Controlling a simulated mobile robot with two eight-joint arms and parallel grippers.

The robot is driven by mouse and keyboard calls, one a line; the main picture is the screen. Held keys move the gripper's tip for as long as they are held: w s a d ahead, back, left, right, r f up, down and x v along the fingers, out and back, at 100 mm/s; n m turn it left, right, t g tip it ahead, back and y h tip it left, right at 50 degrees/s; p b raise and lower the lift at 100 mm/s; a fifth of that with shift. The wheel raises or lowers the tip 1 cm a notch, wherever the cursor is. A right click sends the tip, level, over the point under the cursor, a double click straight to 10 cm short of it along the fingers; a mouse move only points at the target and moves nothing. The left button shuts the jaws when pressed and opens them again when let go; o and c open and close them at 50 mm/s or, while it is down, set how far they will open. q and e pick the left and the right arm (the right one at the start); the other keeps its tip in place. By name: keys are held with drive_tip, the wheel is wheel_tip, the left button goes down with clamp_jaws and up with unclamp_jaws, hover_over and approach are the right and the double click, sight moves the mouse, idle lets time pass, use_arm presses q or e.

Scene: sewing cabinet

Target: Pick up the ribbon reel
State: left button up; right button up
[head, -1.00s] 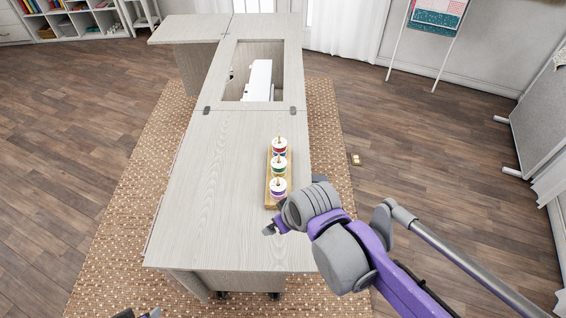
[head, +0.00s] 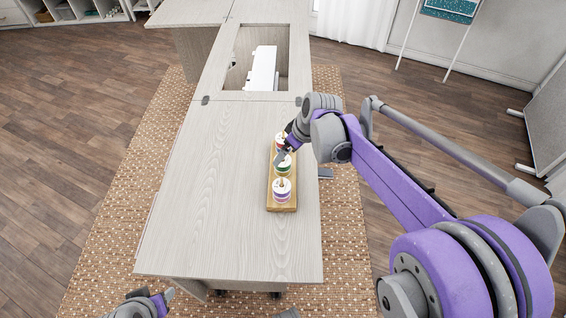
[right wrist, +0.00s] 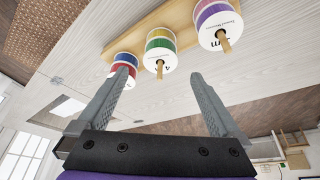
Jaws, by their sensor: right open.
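Three ribbon reels stand in a row on a wooden rack (head: 281,208) on the cabinet top. The near one is purple and white (head: 282,190), the middle one green (head: 284,168), and the far red one (head: 279,139) is partly covered by my right gripper (head: 284,152). In the right wrist view, the red-blue reel (right wrist: 122,64), green-yellow reel (right wrist: 160,46) and purple-orange reel (right wrist: 218,20) show with pegs. My right gripper (right wrist: 160,82) is open there; its left finger overlaps the red-blue reel in the picture, contact unclear. My left gripper (head: 160,300) is at the bottom edge, jaws unclear.
The pale cabinet top (head: 215,200) is bare left of the rack. Beyond it is a recess holding a white sewing machine (head: 262,70). A woven rug (head: 345,225) lies under the cabinet. The rack stands close to the top's right edge.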

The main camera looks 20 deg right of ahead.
sight(284, 161)
drive_tip(key=x, duration=0.5)
drive_tip(key=shift+s+f, duration=0.15)
drive_tip(key=shift+f, duration=0.1)
drive_tip(key=c, duration=1.4)
